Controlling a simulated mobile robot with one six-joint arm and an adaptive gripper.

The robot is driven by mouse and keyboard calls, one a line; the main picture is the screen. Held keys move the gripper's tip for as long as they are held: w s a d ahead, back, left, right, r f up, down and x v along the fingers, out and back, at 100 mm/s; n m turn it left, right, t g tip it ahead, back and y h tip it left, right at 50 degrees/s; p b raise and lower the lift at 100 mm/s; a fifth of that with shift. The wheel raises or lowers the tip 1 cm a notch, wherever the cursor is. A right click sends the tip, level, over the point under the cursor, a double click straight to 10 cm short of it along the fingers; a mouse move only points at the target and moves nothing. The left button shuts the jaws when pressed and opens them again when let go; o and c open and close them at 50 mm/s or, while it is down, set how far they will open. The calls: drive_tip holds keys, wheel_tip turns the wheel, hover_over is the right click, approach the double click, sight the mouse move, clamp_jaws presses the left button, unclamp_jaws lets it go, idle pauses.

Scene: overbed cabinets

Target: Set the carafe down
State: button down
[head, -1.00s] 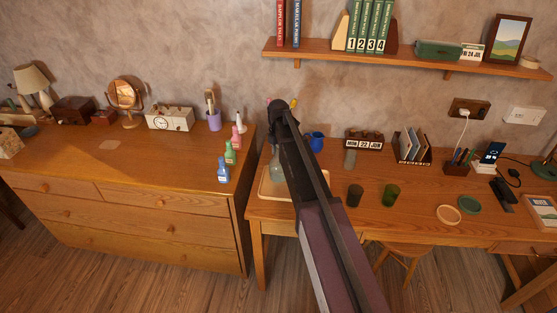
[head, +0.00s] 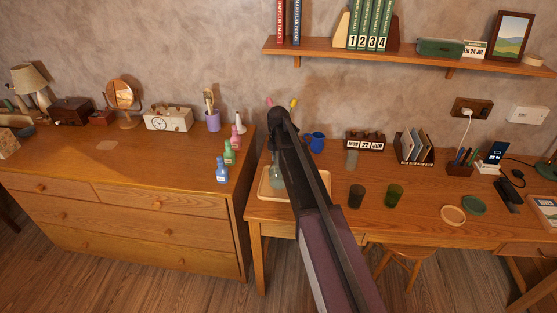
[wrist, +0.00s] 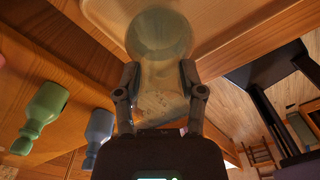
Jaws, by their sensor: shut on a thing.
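The carafe is pale greenish see-through glass. In the wrist view the carafe (wrist: 160,38) is between the two fingers of my gripper (wrist: 160,80), which is shut on it. In the head view only part of the carafe (head: 276,173) shows left of my arm, over the wooden tray (head: 264,191) at the desk's left end. The tray's pale rim (wrist: 98,17) also shows in the wrist view, beyond the carafe. I cannot tell whether the carafe's base touches the tray.
Several small bottles, including a green one (head: 230,153) and a blue one (head: 222,171), stand on the dresser's right edge. A blue mug (head: 317,142) is behind my arm.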

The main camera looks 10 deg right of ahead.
drive_tip(key=shift+c, duration=1)
unclamp_jaws()
wheel_tip(320, 180, up, 12)
drive_tip(key=p, duration=1.2)
drive_tip(key=shift+r, duration=0.15)
drive_tip(key=s+m, duration=2.5)
drive_tip(key=s, duration=0.4)
drive_tip(key=shift+s+d, duration=0.25)
drive_tip(key=shift+s, duration=0.05)
